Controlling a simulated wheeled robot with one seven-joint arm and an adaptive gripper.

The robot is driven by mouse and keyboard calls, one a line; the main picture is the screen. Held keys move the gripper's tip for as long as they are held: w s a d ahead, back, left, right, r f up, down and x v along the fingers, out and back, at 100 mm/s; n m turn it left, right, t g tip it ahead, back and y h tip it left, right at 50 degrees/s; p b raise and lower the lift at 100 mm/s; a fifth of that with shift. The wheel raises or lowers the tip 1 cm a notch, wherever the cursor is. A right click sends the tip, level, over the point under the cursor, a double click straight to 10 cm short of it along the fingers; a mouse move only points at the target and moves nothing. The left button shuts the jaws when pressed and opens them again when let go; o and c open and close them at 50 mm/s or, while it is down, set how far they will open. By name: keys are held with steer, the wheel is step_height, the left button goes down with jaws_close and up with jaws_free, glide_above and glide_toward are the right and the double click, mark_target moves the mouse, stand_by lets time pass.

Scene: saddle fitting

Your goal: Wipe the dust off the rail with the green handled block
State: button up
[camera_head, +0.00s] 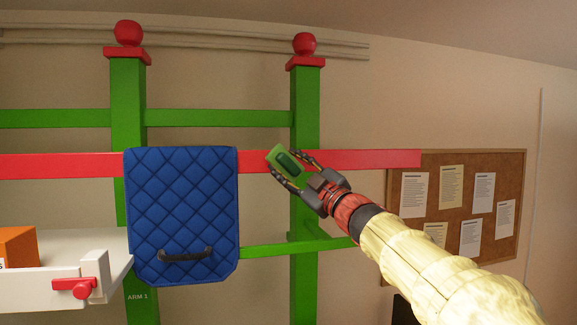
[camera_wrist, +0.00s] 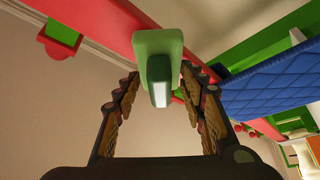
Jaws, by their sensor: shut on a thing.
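The green handled block (camera_head: 276,156) is held by my gripper (camera_head: 289,168) at the red rail (camera_head: 340,160), just right of the blue quilted pad. In the wrist view the block (camera_wrist: 158,42) lies over the rail (camera_wrist: 105,20), with its handle toward my fingers. My gripper (camera_wrist: 158,95) is shut on the handle, a finger on each side. The block seems to be against the rail, but I cannot tell whether it touches. No dust can be made out on the visible rail.
The blue quilted pad (camera_head: 182,215) hangs over the rail left of the block. Green posts (camera_head: 304,110) with red ball tops stand behind. A white tray (camera_head: 60,278) with an orange box (camera_head: 16,247) is at lower left. A cork board (camera_head: 455,205) hangs at right.

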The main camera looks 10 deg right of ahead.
steer(key=s, duration=0.3)
steer(key=shift+s+r, duration=0.1)
steer(key=shift+r, duration=0.1)
steer(key=shift+s+b, duration=0.4)
steer(key=shift+s, duration=0.55)
steer(key=shift+s, duration=1.55)
